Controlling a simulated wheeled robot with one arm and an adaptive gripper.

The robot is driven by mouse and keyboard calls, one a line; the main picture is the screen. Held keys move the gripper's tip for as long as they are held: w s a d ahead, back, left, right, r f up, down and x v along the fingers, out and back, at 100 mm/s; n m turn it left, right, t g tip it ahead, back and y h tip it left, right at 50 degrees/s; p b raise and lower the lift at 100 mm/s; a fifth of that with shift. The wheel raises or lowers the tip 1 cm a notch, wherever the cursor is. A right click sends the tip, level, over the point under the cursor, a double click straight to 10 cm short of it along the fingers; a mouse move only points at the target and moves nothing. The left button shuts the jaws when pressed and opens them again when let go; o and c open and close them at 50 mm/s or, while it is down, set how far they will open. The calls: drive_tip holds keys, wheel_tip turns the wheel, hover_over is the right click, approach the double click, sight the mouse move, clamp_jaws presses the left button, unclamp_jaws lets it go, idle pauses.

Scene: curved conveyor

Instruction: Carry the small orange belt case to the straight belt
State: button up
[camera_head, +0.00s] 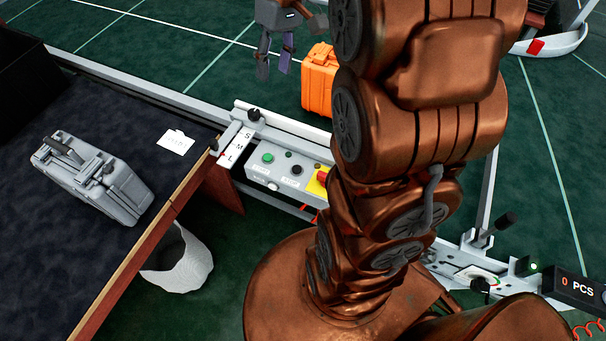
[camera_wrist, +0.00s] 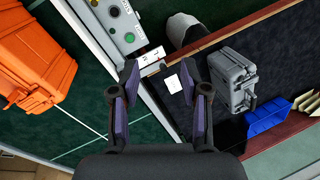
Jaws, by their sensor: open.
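The orange case (camera_head: 320,80) stands on a dark green surface with pale lines, beyond the rail, partly hidden by my arm in the head view. In the wrist view the orange case (camera_wrist: 38,58) is large at the upper left, cut by the picture edge. My gripper (camera_head: 275,66) is at the top of the head view, left of the orange case and apart from it. Its fingers (camera_wrist: 160,80) are spread and empty in the wrist view. I cannot tell which surface is the straight belt.
A grey case (camera_head: 92,178) and a white card (camera_head: 175,142) lie on a dark table with a wooden edge. A control box (camera_head: 285,168) sits on the rail. A white bin (camera_head: 180,262) stands below the table. A blue tray (camera_wrist: 268,120) shows in the wrist view.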

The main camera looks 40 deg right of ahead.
drive_tip(key=s+a+f+h, duration=0.1)
drive_tip(key=s+a+f, duration=0.1)
drive_tip(key=s, duration=0.5)
drive_tip(key=s+a+f+m, duration=0.1)
drive_tip(key=s+a+f, duration=0.2)
drive_tip(key=s, duration=0.4)
drive_tip(key=s+a+f+g+h, duration=0.1)
drive_tip(key=s+a+f, duration=0.1)
drive_tip(key=s+a, duration=0.2)
drive_tip(key=s, duration=0.3)
drive_tip(key=shift+s+a+f+h, duration=0.15)
drive_tip(key=shift+f+h, duration=0.15)
drive_tip(key=shift+f, duration=0.05)
drive_tip(key=shift+f, duration=0.1)
drive_tip(key=shift+f, duration=0.1)
